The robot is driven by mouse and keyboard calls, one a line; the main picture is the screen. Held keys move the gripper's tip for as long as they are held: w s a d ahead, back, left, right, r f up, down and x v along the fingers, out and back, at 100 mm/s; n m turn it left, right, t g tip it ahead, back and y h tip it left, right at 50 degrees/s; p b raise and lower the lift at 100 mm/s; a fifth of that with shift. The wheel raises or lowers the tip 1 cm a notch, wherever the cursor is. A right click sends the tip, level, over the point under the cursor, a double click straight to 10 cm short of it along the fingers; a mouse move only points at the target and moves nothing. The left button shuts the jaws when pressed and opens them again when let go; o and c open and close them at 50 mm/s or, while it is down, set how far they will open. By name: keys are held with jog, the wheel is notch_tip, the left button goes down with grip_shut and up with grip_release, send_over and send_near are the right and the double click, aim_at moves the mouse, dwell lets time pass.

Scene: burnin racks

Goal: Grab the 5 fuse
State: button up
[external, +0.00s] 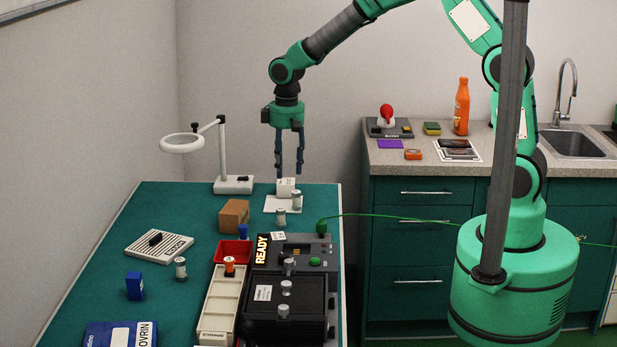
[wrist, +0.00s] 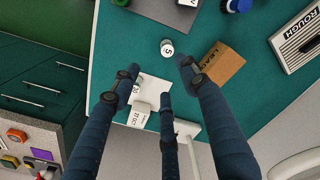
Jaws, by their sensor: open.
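The 5 fuse (wrist: 167,47) is a small white cylinder with a "5" on its top; in the wrist view it stands on the green table between a cardboard box and a dark machine. In the external view it appears to be the small cylinder (external: 281,217) in front of the white sheet, its number unreadable there. My gripper (external: 289,172) points down with fingers apart and empty, above the white block and behind the fuse. Its dark fingers (wrist: 158,85) also show in the wrist view, with the fuse beyond their tips. A second similar cylinder (external: 297,200) stands near the sheet.
The cardboard box (external: 234,215) stands left of the fuse. The dark machine marked READY (external: 303,247) lies in front of it, beside a red tray (external: 232,251). A white block (external: 286,188) sits on the sheet. A magnifier lamp (external: 222,160) stands behind left.

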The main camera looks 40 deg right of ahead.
aim_at(280, 209)
jog(key=shift+w+a+f, duration=0.2)
jog(key=shift+a+f, duration=0.2)
jog(key=shift+f, duration=0.15)
jog(key=shift+w+a+f, duration=0.15)
jog(key=shift+a+f, duration=0.25)
jog(key=shift+f, duration=0.15)
jog(key=shift+f, duration=0.15)
jog(key=shift+f+b, duration=0.55)
jog(key=shift+f, duration=3.6)
jog(key=shift+f, duration=0.1)
jog(key=shift+a+f+b, duration=0.1)
jog(key=shift+f+b, duration=0.55)
jog(key=shift+f, duration=1.85)
grip_shut()
